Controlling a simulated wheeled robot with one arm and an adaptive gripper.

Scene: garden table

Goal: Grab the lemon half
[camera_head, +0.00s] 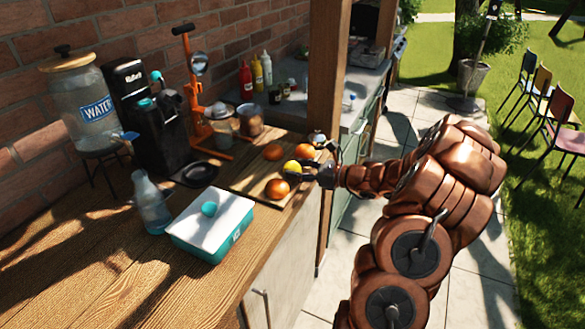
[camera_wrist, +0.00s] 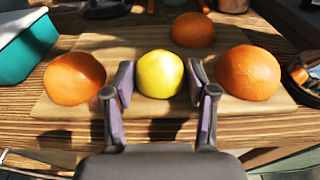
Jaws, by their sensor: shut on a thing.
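The lemon half (camera_wrist: 160,74) is yellow and sits between the two finger pads of my gripper (camera_wrist: 160,80) in the wrist view. The pads press on its left and right sides, so my gripper is shut on it. It is at or just above the wooden cutting board (camera_wrist: 168,108); I cannot tell whether it touches the board. In the head view the lemon half (camera_head: 292,166) shows at the tip of my gripper (camera_head: 297,172), partly hidden by the fingers.
Orange halves lie close on the board: one to the left (camera_wrist: 75,78), one to the right (camera_wrist: 248,72), one behind (camera_wrist: 193,29). A teal box with a white lid (camera_head: 212,225), a bottle (camera_head: 151,203) and an orange press (camera_head: 200,100) stand left. A wooden post (camera_head: 328,80) rises behind.

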